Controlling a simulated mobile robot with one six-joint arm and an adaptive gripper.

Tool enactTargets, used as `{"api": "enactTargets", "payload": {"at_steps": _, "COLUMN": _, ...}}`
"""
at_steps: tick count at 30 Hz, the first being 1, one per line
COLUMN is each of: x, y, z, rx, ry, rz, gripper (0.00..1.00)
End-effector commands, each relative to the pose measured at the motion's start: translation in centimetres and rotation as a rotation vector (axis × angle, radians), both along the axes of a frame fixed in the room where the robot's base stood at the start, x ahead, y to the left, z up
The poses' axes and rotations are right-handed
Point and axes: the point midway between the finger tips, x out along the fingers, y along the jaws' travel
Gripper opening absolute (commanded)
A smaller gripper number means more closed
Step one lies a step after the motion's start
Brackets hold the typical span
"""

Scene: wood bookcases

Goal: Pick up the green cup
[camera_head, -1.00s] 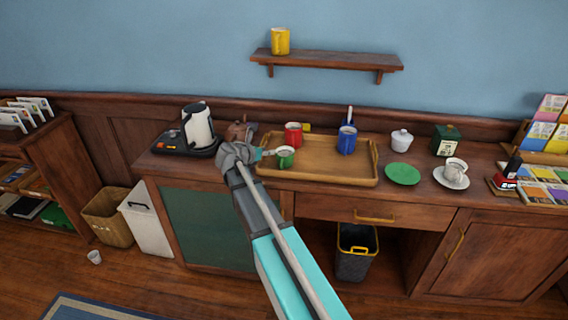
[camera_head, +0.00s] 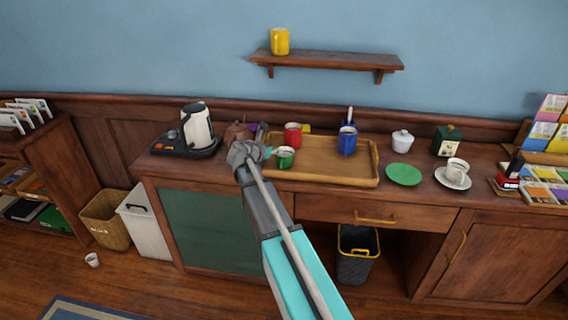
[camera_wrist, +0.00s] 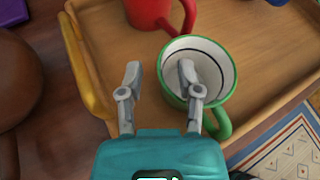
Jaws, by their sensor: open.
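The green cup (camera_head: 285,157) stands upright at the left front of the wooden tray (camera_head: 330,178). In the wrist view the green cup (camera_wrist: 228,97) shows its white inside, with its handle toward the lower right. My gripper (camera_wrist: 160,75) is open and empty. Its right finger overlaps the cup's opening in the picture, and its left finger is outside, left of the cup. I cannot tell how deep the right finger reaches. In the head view my gripper (camera_head: 266,152) is just left of the cup, and the arm hides part of the tray's left end.
A red mug (camera_head: 293,134) stands close behind the cup on the tray, and a blue mug (camera_head: 347,141) stands farther right. A brown teapot (camera_head: 237,132) and a kettle (camera_head: 197,128) are to the left. The tray's front right is clear.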

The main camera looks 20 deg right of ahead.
Motion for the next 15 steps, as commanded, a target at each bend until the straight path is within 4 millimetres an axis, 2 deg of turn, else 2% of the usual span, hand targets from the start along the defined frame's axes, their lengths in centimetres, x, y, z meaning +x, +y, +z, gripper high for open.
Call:
{"api": "enactTargets", "payload": {"at_steps": 4, "x": 0.45, "y": -0.73, "z": -0.42, "rx": 0.0, "ry": 0.001, "rz": 0.001, "gripper": 0.46}}
{"api": "enactTargets", "payload": {"at_steps": 15, "x": 0.45, "y": -0.79, "z": -0.37, "rx": 0.0, "ry": 0.0, "rz": 0.002, "gripper": 0.46}}
